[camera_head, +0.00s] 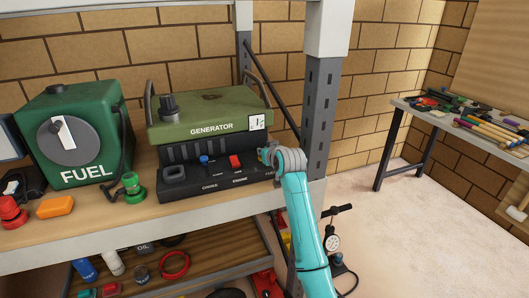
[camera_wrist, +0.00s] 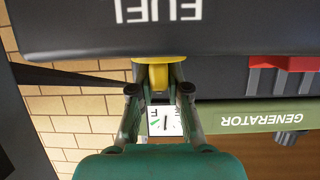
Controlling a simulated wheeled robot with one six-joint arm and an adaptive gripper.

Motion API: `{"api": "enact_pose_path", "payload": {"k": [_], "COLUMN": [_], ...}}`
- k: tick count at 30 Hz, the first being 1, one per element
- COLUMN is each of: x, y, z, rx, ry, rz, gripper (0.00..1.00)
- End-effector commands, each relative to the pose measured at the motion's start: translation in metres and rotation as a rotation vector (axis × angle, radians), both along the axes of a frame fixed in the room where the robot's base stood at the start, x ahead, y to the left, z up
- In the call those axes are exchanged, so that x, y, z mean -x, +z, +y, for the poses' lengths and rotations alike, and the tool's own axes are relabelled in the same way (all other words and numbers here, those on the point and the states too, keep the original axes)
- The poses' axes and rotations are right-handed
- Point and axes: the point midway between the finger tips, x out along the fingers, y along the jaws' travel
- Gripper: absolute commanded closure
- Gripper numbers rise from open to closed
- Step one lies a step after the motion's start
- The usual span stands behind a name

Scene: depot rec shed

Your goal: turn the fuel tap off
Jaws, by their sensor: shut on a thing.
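The generator (camera_head: 205,112) stands on the shelf, with a green tank above a dark control panel. The yellow fuel tap (camera_wrist: 157,76) shows in the wrist view, on the panel just below the white FUEL lettering (camera_wrist: 157,10). My gripper (camera_wrist: 160,88) is shut on the tap, with one finger on each side of it. In the head view my gripper (camera_head: 268,155) is at the panel's right end and hides most of the tap. The tap's exact angle is hard to tell.
A red engine switch (camera_head: 235,162) and a blue choke knob (camera_head: 204,160) sit left of my gripper. A shelf post (camera_head: 320,110) stands close on the right. A green FUEL can (camera_head: 95,120) is at left.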

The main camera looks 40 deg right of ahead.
Motion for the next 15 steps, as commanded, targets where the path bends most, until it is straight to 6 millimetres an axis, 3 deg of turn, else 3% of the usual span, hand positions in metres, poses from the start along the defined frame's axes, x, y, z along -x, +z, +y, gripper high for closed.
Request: {"api": "enact_pose_path", "payload": {"k": [6,7,10,15], "x": [0.0003,0.0003,0.0003,0.0002], "y": [-0.0008,-0.0008,-0.0008,-0.0005], "z": [-0.0006,-0.0006,-0.0006,-0.0004], "rx": [-0.001,-0.001,-0.001,-0.001], "ry": [0.000,0.000,0.000,0.001], "rz": [0.002,0.002,0.002,0.001], "gripper": [1.00,0.82,0.59,0.59]}}
